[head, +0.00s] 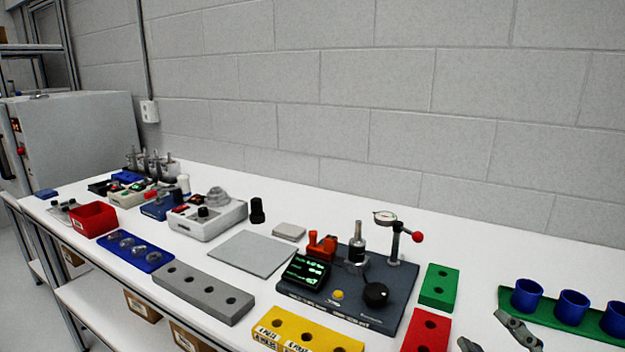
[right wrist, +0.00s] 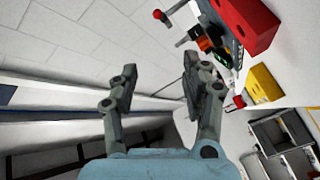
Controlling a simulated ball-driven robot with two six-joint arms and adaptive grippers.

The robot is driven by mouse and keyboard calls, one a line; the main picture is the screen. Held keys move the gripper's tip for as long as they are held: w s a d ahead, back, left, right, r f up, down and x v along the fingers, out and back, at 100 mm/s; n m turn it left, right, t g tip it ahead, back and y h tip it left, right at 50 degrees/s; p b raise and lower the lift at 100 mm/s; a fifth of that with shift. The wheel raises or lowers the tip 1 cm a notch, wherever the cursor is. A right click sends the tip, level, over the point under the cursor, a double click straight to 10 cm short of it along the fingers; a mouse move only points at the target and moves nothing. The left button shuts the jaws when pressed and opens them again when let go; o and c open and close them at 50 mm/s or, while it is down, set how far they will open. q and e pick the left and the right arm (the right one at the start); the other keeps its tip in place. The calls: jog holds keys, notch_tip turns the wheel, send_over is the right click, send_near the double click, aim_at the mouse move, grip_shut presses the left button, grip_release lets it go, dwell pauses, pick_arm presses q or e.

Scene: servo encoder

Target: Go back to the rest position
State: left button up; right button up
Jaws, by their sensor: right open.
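My right gripper (head: 494,338) shows at the bottom right of the head view, with its grey fingers apart and nothing between them. It is in front of the green tray with blue cups, near the table's front edge. In the right wrist view the two fingers (right wrist: 153,88) are spread wide and empty. The dark test station (head: 345,295) with a green-lit display, a knob and a dial gauge stands on the white table to the left of the gripper. My left gripper is not in the head view.
A red block (head: 428,331), a green block (head: 439,286) and a yellow block (head: 305,331) lie near the station. Blue cups (head: 571,306) stand on a green tray (head: 517,302) at the right. A grey block (head: 203,291) and a red bin (head: 93,220) are farther left. A wall stands behind.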

jog(key=s+d+f+m+g+h, duration=0.3)
jog(key=s+d+m+g, duration=0.15)
jog(key=m+g, duration=0.25)
jog(key=s+a+r+m+g, duration=0.2)
jog(key=s+m+g, duration=0.35)
jog(key=s, duration=0.95)
notch_tip(320, 180, down, 31)
jog(key=d+n+g+b, duration=0.1)
jog(key=d+g+b, duration=0.2)
jog(key=b, duration=0.3)
pick_arm(q)
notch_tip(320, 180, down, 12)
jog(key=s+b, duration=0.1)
jog(key=b, duration=0.5)
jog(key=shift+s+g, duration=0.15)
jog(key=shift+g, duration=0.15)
pick_arm(e)
jog(key=s+f+g, duration=0.1)
jog(key=s+f, duration=1.9)
jog(key=f, duration=0.4)
jog(key=shift+d+y, duration=0.3)
jog(key=shift+d, duration=0.1)
